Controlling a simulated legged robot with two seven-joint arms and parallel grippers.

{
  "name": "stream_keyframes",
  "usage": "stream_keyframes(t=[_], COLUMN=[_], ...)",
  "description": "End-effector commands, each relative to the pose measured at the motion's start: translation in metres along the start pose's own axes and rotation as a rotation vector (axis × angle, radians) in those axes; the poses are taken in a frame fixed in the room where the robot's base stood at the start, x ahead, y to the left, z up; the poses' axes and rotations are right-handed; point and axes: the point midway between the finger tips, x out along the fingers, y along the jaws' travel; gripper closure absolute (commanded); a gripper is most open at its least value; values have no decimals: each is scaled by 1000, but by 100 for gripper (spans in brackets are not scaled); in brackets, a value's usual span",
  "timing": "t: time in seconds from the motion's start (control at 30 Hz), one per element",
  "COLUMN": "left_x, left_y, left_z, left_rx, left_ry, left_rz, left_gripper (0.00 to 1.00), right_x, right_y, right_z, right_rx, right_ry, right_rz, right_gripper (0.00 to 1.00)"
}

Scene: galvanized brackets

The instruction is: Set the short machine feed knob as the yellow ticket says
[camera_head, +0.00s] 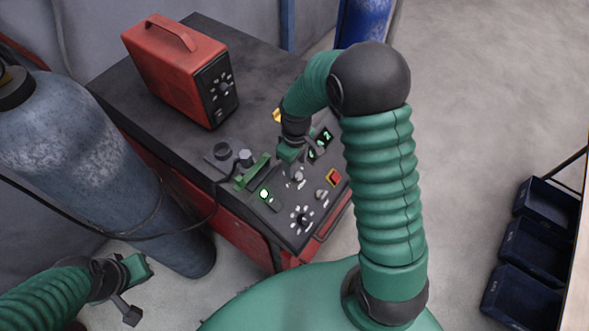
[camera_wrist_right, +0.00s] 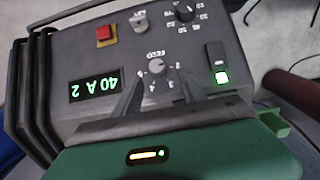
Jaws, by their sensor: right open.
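The feed knob (camera_wrist_right: 157,67) is a small grey knob with a ring of numbers, upside down in the wrist view. In the head view it (camera_head: 297,177) sits on the sloping panel of the low red machine (camera_head: 240,238). My right gripper (camera_head: 291,160) is open right at this knob. In the wrist view its two dark fingertips (camera_wrist_right: 157,80) lie either side of the knob's near edge; contact is unclear. The knob's setting is too small to read.
A red box with a handle (camera_head: 181,70) stands on the machine's dark top. The panel has a lit display (camera_wrist_right: 95,86), a red button (camera_wrist_right: 105,35), another dial (camera_wrist_right: 185,12) and a lit switch (camera_wrist_right: 221,77). A gas cylinder (camera_head: 85,160) is at left; dark bins (camera_head: 535,250) are at right.

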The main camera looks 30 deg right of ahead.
Motion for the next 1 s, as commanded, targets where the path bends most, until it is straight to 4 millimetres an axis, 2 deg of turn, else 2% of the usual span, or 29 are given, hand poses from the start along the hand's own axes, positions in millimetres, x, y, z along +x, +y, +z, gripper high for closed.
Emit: stream_keyframes(t=[0.1, 0.23, 0.37, 0.57, 0.67, 0.93, 1.0], left_x=[-9, -13, -13, -13, -13, -13, -13], left_y=[0, 0, 0, 0, 0, 0, 0], left_z=[-2, -3, -3, -3, -3, -3, -3], left_rx=[1, 1, 1, 0, 0, 0, 1], left_ry=[0, 0, 0, 0, 0, 0, 0], left_rz=[0, 0, 0, 0, 0, 0, 0], left_gripper=[100, 100, 100, 100, 100, 100, 100], right_x=[25, 45, 53, 53, 53, 54, 54], right_y=[0, -1, -2, -2, -1, -2, -2], right_z=[2, 0, -1, -1, -1, 0, 0], right_rx=[0, 0, 0, 0, 0, 0, 0], right_ry=[-5, -2, 0, 0, 1, 0, -1], right_rz=[-3, 1, 3, 4, 3, 1, 1], right_gripper=[51, 51, 51, 51, 62, 97, 100])
